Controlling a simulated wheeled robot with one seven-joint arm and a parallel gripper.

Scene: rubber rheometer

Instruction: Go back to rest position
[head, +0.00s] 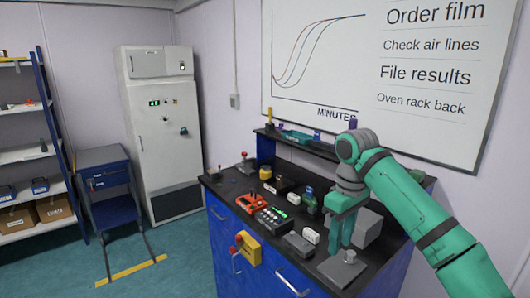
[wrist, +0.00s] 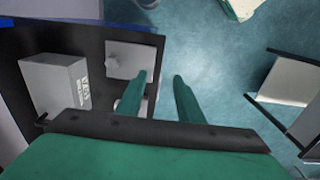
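My arm reaches in from the right of the head view, with my green gripper (head: 338,246) pointing down over the right part of the black bench top (head: 228,190). In the wrist view, the two fingers of my gripper (wrist: 159,76) stand apart with nothing between them. The bench's front edge and the floor show behind them. A grey plate with a small knob (wrist: 122,60) lies on the bench near the left finger. A pale item is partly hidden behind that finger.
A grey box (head: 368,226) stands close to my gripper. An orange tray (head: 255,202), a dark keypad device (head: 272,219) and several small items crowd the bench. A shelf rack (head: 30,150), small blue desk (head: 105,180) and white cabinet (head: 163,140) stand left. Floor before the bench is clear.

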